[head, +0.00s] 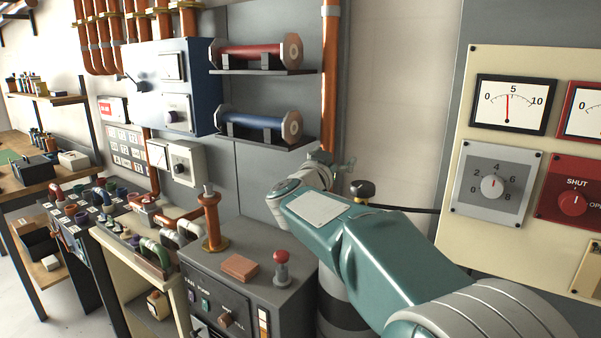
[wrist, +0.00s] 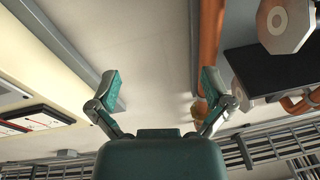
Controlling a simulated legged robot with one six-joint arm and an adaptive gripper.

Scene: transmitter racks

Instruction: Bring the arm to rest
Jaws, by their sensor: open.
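My teal arm reaches from the lower right of the head view toward the middle, bent at a joint beside the grey cabinet's back corner. My gripper (wrist: 160,88) shows in the wrist view with its two teal fingers spread wide and nothing between them. Behind the fingers is a pale wall or ceiling surface. In the head view my gripper is mostly hidden behind the arm's wrist links, so its fingers cannot be made out clearly there.
A grey cabinet (head: 245,265) with a brick-coloured block (head: 240,267) and a red-knobbed lever (head: 282,268) stands left of my arm. A cream meter panel (head: 455,150) is at right. Red (head: 250,55) and blue (head: 255,122) cylinders lie on wall shelves. A copper pipe (head: 330,80) runs upright behind.

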